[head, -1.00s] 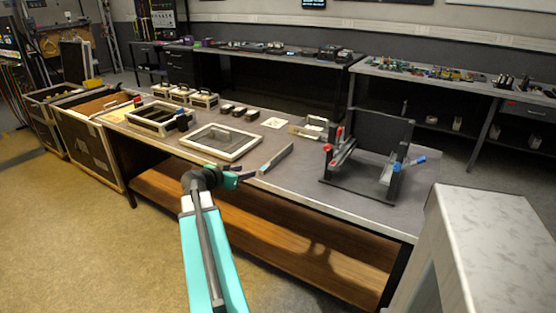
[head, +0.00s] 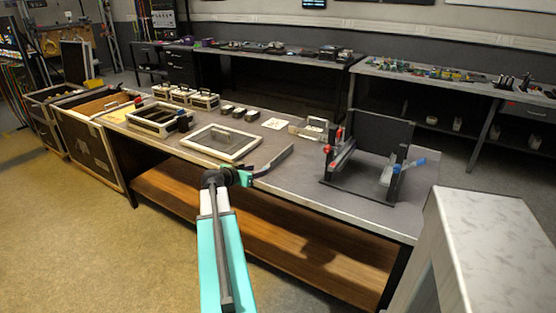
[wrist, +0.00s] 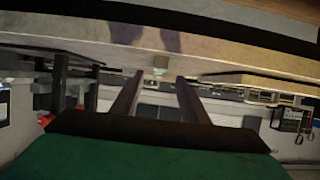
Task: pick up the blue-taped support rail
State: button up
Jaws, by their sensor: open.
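A thin grey rail (head: 281,157) lies near the front edge of the workbench in the head view, between the framed panel and the black stand. In the wrist view a small pale end with a light blue patch (wrist: 160,70) shows just beyond the fingertips; it looks like the rail's taped end, but it is too small to be sure. My gripper (head: 262,173) is at the bench's front edge, close to the rail's near end. In the wrist view its two dark fingers (wrist: 160,78) are apart with nothing clearly held. Whether they touch the rail cannot be told.
A black stand (head: 372,128) with red and blue handles is right of the rail. A pale-framed panel (head: 221,142) lies to the left. An open case (head: 310,129) stands behind.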

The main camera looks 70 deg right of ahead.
jog(key=shift+d+f, duration=0.1)
jog(key=shift+d, duration=0.15)
jog(key=shift+s+d, duration=0.1)
jog(key=shift+f+p+x, duration=0.2)
jog(key=shift+p+x, duration=0.4)
jog(key=shift+x, duration=1.95)
grip_shut()
jog(key=shift+r, duration=0.15)
